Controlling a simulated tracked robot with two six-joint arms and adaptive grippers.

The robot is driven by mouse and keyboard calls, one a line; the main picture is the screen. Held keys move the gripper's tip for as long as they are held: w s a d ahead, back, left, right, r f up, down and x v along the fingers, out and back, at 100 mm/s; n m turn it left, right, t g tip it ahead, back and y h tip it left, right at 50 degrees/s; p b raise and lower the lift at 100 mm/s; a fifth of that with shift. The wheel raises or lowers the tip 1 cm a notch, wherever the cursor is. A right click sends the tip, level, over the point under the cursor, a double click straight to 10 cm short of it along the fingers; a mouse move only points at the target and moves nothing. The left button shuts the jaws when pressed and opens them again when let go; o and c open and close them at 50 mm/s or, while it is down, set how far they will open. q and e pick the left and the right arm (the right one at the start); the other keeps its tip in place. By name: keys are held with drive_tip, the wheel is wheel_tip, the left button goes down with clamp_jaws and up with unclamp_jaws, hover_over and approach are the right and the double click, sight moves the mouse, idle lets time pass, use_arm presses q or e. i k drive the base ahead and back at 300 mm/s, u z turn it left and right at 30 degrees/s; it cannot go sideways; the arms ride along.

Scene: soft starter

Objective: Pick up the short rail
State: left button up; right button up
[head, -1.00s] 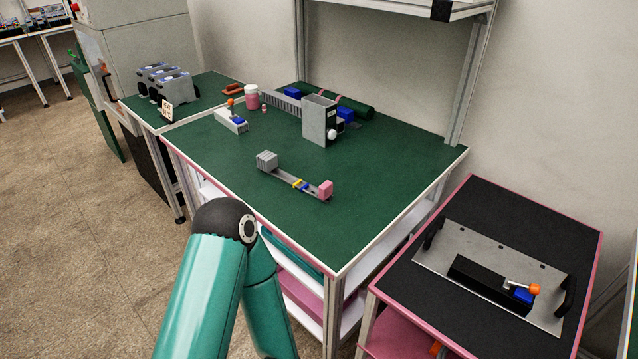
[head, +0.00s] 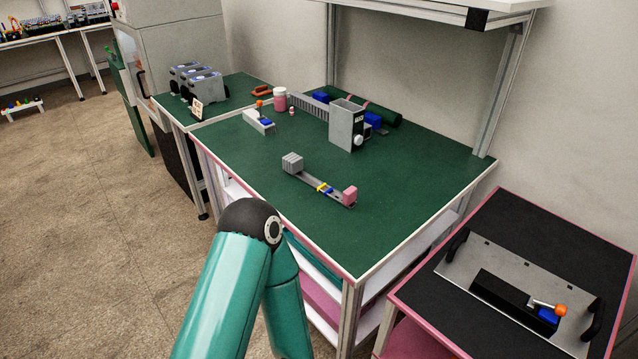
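A short grey rail (head: 331,193) lies flat on the green top of the middle workbench, near its front edge. A grey block (head: 292,163) sits at its left end and a pink block (head: 349,196) at its right end. Small yellow and blue pieces (head: 324,188) sit on it between the two. One of my teal arms rises from the bottom of the head view, with its black joint in front of the bench's front edge. Neither of my grippers is in view, and nothing touches the rail.
A grey box with a white knob (head: 347,126) stands behind the rail. A white block with an orange-tipped lever (head: 259,121) stands back left. A black-topped table (head: 511,220) at right carries a metal plate with handles (head: 462,258). The green bench top around the rail is clear.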

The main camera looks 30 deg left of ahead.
sight(292, 162)
drive_tip(key=i, duration=0.2)
drive_tip(key=z, duration=2.7)
drive_tip(key=k, duration=2.5)
drive_tip(key=z, duration=1.3)
drive_tip(key=i, duration=0.1)
drive_tip(key=u, duration=3.2)
drive_tip(key=i, duration=0.25)
drive_tip(key=u, duration=0.35)
